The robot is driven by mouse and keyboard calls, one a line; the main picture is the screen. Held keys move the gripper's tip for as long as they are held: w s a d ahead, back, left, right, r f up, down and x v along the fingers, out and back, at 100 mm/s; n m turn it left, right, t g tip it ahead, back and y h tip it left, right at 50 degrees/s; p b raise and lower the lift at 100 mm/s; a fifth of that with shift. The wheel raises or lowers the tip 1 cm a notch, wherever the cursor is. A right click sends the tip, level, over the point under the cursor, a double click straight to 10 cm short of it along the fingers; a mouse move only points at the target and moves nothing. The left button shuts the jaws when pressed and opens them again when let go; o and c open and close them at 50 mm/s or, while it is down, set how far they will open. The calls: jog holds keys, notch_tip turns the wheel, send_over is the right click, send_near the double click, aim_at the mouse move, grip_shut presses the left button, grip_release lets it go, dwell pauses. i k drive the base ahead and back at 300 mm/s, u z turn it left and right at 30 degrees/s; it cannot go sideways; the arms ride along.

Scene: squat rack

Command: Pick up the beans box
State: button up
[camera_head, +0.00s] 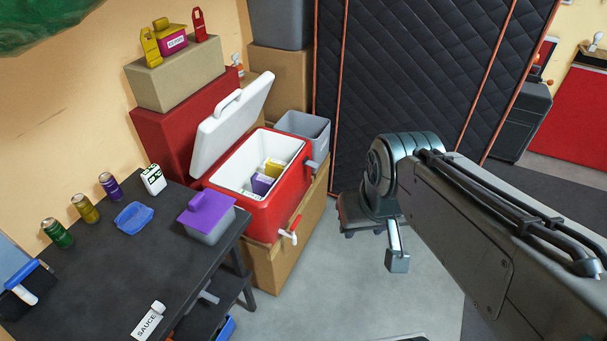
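No box in view carries a label I can read as beans. A small white and green carton (153,180) stands at the back of the dark table. My gripper (397,261) hangs from my arm to the right of the cooler, over the grey floor and apart from all of these. Only a narrow side of it shows, so I cannot tell whether it is open. Nothing is seen held in it.
The dark table (110,280) holds several cans, a blue tub (134,217), a purple-lidded container (207,216) and a sauce bottle (149,321). The cooler's raised white lid (232,124) leans back. A grey bin (305,130) is behind.

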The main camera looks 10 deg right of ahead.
aim_at(261, 184)
jog(key=z, duration=1.25)
jog(key=i, duration=1)
jog(key=u, duration=2.2)
